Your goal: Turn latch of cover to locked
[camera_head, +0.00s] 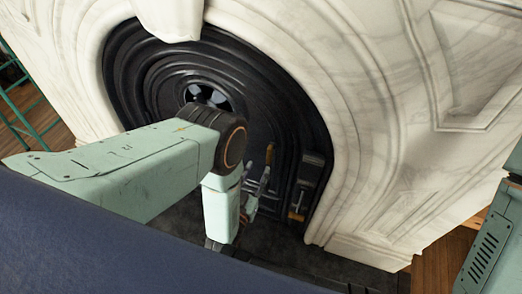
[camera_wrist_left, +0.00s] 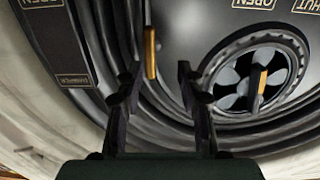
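The black arched fireplace cover (camera_head: 262,110) fills the marble opening in the head view. A narrow brass-coloured handle (camera_wrist_left: 150,52) stands on it, just beyond and between the fingertips in the wrist view. A brass tip (camera_head: 269,154) also shows above my gripper in the head view, apparently the same handle. My left gripper (camera_wrist_left: 157,75) has its two fingers spread apart, with nothing clearly held; contact with the handle cannot be told. In the head view my left gripper (camera_head: 257,186) is partly hidden by my wrist. My right gripper is out of view.
A round vent (camera_head: 207,97) is beside my left arm; the wrist view shows its brass tab (camera_wrist_left: 262,80). Another brass handle (camera_head: 295,213) sits lower right. White marble (camera_head: 350,100) surrounds the cover. A green metal frame (camera_head: 22,110) stands far left.

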